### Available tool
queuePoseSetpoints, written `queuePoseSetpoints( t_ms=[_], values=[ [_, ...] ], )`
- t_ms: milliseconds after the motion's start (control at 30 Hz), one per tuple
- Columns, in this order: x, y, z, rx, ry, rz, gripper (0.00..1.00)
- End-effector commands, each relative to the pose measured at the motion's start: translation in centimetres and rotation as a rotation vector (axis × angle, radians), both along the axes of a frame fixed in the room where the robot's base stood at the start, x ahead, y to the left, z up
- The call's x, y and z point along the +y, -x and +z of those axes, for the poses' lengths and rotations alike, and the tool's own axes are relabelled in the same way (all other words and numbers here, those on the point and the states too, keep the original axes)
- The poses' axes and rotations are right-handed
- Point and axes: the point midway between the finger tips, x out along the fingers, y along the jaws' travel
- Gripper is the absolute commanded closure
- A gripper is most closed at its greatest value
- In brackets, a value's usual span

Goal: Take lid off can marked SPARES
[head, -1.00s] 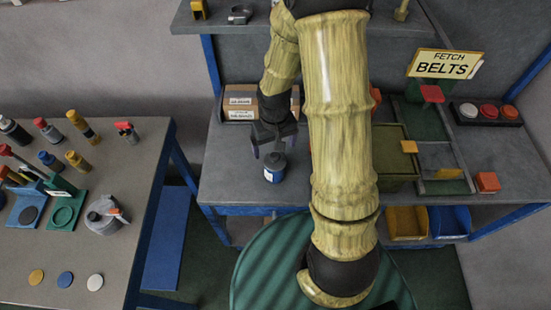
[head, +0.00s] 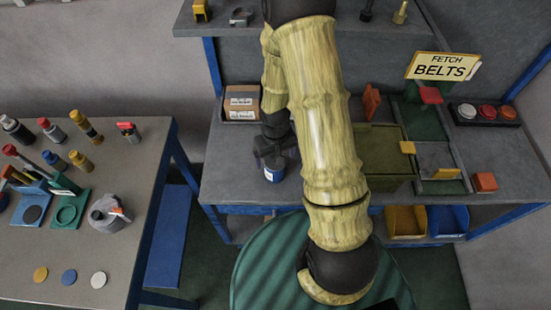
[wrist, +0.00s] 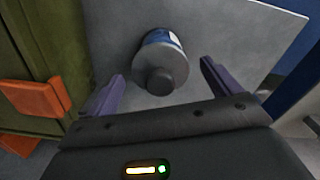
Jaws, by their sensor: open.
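A small blue can (head: 273,174) with a white label stands on the grey workbench. In the wrist view the can (wrist: 163,38) shows its dark grey lid (wrist: 160,72) with a round raised knob. The label's writing is too small to read, so I cannot tell if it says SPARES. My gripper (head: 275,152) is just above the can in the head view and partly covers its top. In the wrist view my gripper (wrist: 161,72) is open, with one purple finger on each side of the lid and visible gaps to both. It holds nothing.
The bench around the can is clear.

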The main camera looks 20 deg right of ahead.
Motion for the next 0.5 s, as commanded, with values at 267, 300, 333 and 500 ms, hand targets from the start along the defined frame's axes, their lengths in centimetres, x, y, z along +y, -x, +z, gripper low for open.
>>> queuePoseSetpoints(
  t_ms=[267, 300, 333, 500],
  values=[
    [0.05, -0.03, -0.05, -0.001, 0.0, 0.001, 0.11],
    [0.05, -0.03, -0.05, -0.001, 0.0, 0.001, 0.11],
    [0.06, -0.02, -0.04, -0.001, 0.0, 0.001, 0.11],
    [0.07, -0.01, -0.04, 0.0, 0.0, 0.001, 0.11]
  ],
)
